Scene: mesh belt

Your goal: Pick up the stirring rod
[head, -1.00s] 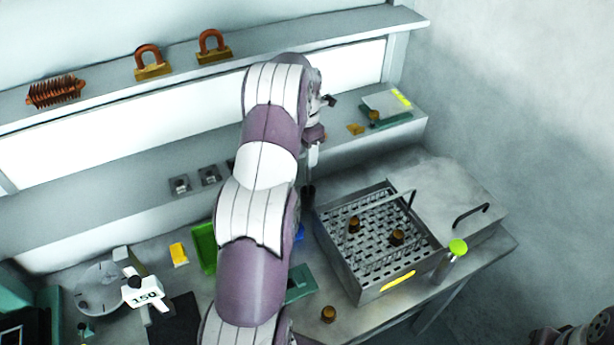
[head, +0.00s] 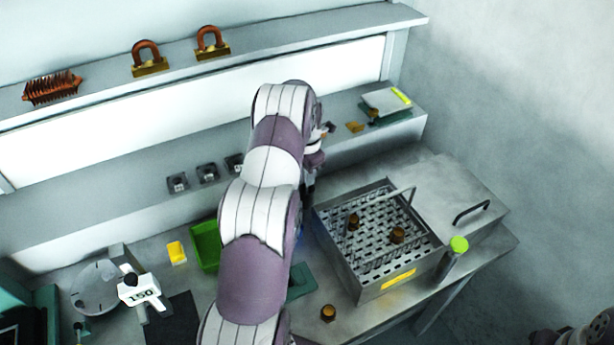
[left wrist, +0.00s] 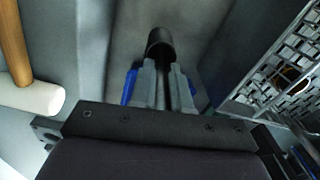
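My left gripper (left wrist: 163,88) points down at the bench, left of the perforated tray. In the head view my own arm hides most of it, and only its edge shows (head: 311,178). In the left wrist view its two fingers stand close together with a dark strip between them. A black cylinder (left wrist: 160,42) sits at the fingertips, in line with the gap. I cannot tell whether it is the stirring rod or a holder, or whether the fingers press on it. No stirring rod shows clearly in either view.
A metal tray (head: 352,278) with a perforated top and brown-capped bottles stands close right of the gripper. A wooden shaft with a white end (left wrist: 38,98) shows in the wrist view.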

